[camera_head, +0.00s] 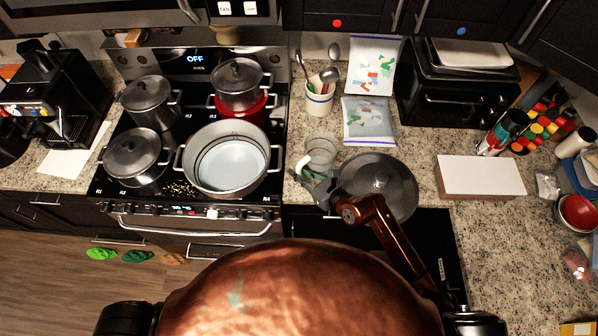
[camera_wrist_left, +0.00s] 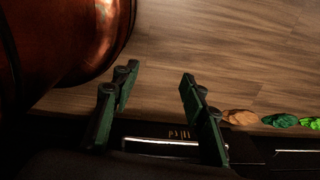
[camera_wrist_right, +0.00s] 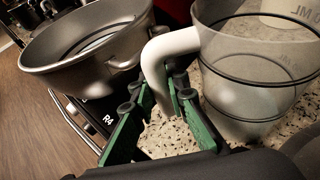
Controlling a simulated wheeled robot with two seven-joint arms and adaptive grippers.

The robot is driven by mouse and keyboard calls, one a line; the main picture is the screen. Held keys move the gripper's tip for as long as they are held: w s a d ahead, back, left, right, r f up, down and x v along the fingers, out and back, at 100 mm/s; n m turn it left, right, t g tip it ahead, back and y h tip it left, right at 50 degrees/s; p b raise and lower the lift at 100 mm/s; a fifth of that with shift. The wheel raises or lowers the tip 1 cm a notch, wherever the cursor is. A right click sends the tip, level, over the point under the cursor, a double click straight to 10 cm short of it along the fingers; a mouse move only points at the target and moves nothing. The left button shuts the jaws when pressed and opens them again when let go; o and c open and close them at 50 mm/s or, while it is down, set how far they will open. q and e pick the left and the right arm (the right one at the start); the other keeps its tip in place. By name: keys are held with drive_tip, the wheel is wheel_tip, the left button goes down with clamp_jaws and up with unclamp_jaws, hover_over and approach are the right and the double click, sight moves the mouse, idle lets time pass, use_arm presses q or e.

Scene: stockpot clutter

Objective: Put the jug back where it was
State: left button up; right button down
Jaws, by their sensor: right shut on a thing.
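The clear jug (camera_head: 321,150) with its white handle is at the counter strip just right of the stove, left of a dark round lid. It looks upright; whether its base touches the counter I cannot tell. My right gripper (camera_head: 312,178) is shut on the handle. In the right wrist view the fingers (camera_wrist_right: 160,96) sit either side of the white handle, and the jug body (camera_wrist_right: 250,75) is to their right. My left gripper (camera_wrist_left: 156,84) is open and empty, low over the wooden floor in front of the stove, with its fingers wide apart.
A large open pot (camera_head: 225,186) stands on the stove close left of the jug. The dark lid (camera_head: 378,186) is close right, partly under my right arm. A utensil crock (camera_head: 319,103) stands behind.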

drive_tip(key=c, duration=1.9)
unclamp_jaws()
drive_tip(key=shift+f, duration=0.1)
drive_tip(key=shift+r, duration=0.2)
drive_tip(key=b+v, duration=0.1)
drive_tip(key=v, duration=1.1)
drive_tip(key=shift+s+f, duration=0.1)
